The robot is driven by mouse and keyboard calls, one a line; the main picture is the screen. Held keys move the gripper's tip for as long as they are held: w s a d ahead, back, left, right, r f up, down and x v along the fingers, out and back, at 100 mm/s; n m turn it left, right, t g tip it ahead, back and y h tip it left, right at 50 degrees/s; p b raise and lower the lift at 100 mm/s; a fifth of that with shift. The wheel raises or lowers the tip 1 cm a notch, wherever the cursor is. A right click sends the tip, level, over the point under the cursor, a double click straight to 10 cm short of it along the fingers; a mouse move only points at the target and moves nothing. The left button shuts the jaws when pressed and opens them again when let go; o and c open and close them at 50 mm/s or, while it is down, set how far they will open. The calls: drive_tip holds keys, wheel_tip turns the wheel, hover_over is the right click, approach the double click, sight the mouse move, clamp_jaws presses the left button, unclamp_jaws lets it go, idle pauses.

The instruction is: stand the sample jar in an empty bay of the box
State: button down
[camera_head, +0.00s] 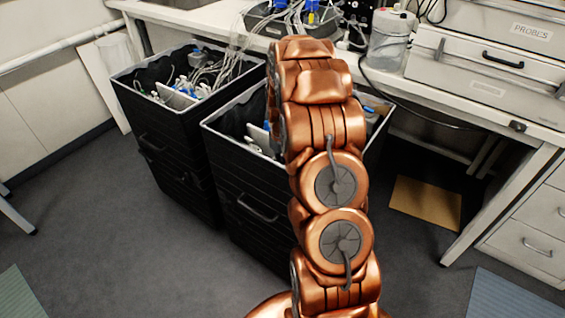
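My copper arm (335,185) rises through the middle of the view and reaches toward the bench. My gripper does not show; the arm's top part hides whatever lies beyond it. A clear, round container with a pale lid (390,42) stands upright on the bench, right of the arm; I cannot tell whether it is the sample jar. A dark, open container (257,24) on the bench holds cables and blue-tipped things. I cannot tell whether it is the box, and no bays can be made out.
Two black crates, a left one (170,125) and a right one (225,150) partly behind my arm, stand before the white bench (195,14). A case labelled PROBES (530,32) is at the right. A brown sheet (425,203) lies under the bench.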

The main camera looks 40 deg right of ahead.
drive_tip(key=shift+f, duration=0.5)
drive_tip(key=c, duration=1.2)
unclamp_jaws()
drive_tip(key=shift+o, duration=0.2)
drive_tip(key=shift+r, duration=0.1)
drive_tip(key=shift+r, duration=0.1)
drive_tip(key=shift+r+p, duration=0.55)
drive_tip(key=shift+r, duration=3.9)
